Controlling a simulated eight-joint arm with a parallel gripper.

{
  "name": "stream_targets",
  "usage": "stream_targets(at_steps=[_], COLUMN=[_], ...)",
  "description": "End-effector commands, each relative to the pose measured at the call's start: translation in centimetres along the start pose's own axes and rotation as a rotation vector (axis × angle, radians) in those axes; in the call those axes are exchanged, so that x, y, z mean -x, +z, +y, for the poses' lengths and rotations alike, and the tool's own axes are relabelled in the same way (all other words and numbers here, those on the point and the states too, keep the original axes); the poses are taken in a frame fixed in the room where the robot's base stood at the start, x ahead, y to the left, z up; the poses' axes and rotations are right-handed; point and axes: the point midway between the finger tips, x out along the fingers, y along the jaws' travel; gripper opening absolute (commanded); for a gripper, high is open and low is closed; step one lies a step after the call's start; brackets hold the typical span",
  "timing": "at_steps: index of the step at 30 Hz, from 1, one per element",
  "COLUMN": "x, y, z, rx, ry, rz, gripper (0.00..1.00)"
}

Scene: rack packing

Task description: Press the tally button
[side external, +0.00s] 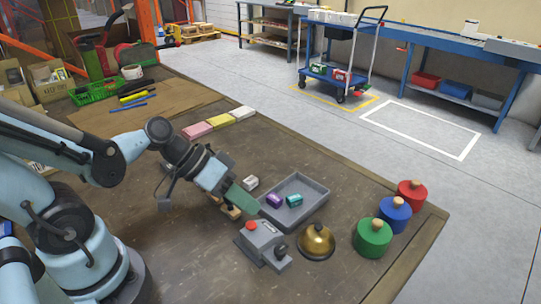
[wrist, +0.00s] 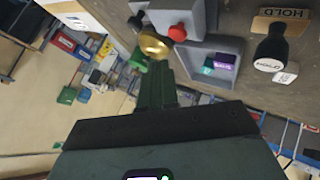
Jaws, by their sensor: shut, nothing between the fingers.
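A grey box (side external: 264,243) with a red button (side external: 251,226) on top stands on the bench, with a black knob at its near right end. In the wrist view the red button (wrist: 177,32) shows just beyond and right of the fingertips. My gripper (side external: 252,208) is shut and empty, its green fingers pointing down and right. The tips are behind the grey box, above the bench, and look apart from the button. In the wrist view my gripper (wrist: 157,68) points toward the brass bell (wrist: 154,44).
The brass bell (side external: 316,243) stands right of the box. A grey tray (side external: 317,188) with purple and green blocks lies behind it. Green, blue and red knobbed cylinders (side external: 373,238) line the right. A stamp (wrist: 270,50) and small white box (side external: 250,183) are near my gripper.

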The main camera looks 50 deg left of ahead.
Motion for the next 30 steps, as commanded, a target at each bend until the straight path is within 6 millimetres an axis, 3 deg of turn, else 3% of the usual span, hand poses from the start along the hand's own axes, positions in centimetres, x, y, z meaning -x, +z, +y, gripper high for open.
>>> stream_targets(at_steps=[12,30], x=[2.3,2.5], y=[-1.6,-1.7], z=[1.7,1.8], rx=[0.0,0.0], ry=[0.0,0.0], rz=[0.0,0.0], gripper=[0.0,0.0])
